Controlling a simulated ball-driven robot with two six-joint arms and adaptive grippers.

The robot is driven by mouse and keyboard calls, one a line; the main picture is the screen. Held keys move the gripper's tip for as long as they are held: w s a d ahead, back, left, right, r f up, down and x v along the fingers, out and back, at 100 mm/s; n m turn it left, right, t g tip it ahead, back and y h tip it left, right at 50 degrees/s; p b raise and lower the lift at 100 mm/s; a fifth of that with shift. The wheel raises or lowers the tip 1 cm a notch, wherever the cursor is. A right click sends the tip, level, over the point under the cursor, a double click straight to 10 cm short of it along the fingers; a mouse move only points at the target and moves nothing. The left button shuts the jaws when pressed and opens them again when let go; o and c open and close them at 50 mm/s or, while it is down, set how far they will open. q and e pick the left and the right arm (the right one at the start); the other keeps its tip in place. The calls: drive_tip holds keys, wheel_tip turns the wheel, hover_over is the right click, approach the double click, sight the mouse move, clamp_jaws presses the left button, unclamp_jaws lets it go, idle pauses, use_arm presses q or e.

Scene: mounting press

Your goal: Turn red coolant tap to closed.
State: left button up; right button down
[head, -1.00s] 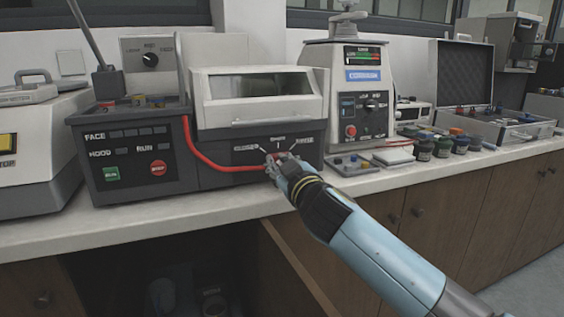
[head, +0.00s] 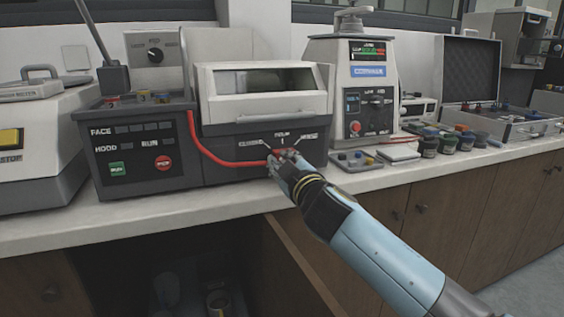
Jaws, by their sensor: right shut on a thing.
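The red coolant tap (head: 284,150) is on the front of the dark grey machine (head: 150,182), at the end of a red hose (head: 232,164). A label with a "closed" mark on the left and other marks at the top and right fans out above it. My right gripper (head: 283,157) is shut on the tap and hides most of it, so I cannot tell exactly which mark it points to. My left gripper is not in view.
A white mounting press (head: 352,95) stands right of the machine, with a small parts tray (head: 355,161) before it. Several jars (head: 450,143) and an open case (head: 505,125) are further right. A cupboard door (head: 300,262) hangs open below the worktop.

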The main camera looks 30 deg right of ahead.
drive_tip(key=c, duration=1.4)
unclamp_jaws()
drive_tip(key=shift+s+d, duration=0.1)
drive_tip(key=shift+d, duration=0.15)
drive_tip(key=shift+o, duration=0.2)
drive_tip(key=shift+a, duration=0.1)
drive_tip(key=shift+s, duration=0.15)
drive_tip(key=v, duration=1.1)
drive_tip(key=shift+s+a, duration=0.2)
drive_tip(key=shift+s, duration=0.1)
